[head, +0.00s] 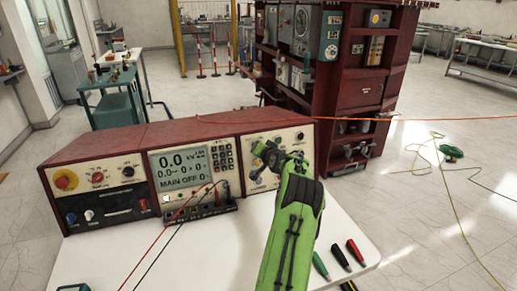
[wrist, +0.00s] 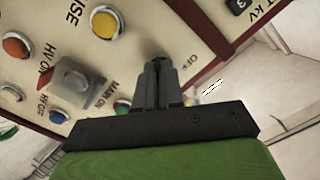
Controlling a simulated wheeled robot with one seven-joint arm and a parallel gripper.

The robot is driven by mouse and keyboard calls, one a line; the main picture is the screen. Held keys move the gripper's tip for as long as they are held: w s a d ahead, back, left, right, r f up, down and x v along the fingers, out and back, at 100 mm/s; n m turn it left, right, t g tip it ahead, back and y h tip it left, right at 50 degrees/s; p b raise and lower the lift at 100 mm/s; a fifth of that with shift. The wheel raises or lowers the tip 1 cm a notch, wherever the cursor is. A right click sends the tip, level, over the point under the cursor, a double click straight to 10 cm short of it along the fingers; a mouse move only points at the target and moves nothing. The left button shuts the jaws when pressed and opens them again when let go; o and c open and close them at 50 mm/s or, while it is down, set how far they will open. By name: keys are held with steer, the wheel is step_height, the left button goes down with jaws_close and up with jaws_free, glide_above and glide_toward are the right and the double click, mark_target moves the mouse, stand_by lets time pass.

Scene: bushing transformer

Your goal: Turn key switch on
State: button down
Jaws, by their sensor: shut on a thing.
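The key switch is on the right section of the red control console (head: 225,125), at my fingertips. In the wrist view my gripper (wrist: 158,68) is shut on it against the cream panel (wrist: 125,20). The fingers hide the key itself, so I cannot see which way it points. A "MAIN ON" label shows left of the fingers and an "OFF" label right of them. In the head view my gripper (head: 262,150) reaches the panel from the right. The console display (head: 181,168) reads 0.0 kV and MAIN OFF.
A yellow button (wrist: 105,22), an orange button (wrist: 15,45) and a raised square block (wrist: 80,82) sit near the fingers. Red and black leads (head: 160,232) cross the white table (head: 230,255). Several probes (head: 338,257) lie right of my arm.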

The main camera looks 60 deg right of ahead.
steer(key=shift+m, duration=0.5)
steer(key=c, duration=1.3)
jaws_free()
steer(key=shift+o, duration=0.2)
steer(key=v, duration=1.5)
steer(key=shift+s+a+p, duration=0.2)
steer(key=shift+s+p, duration=0.1)
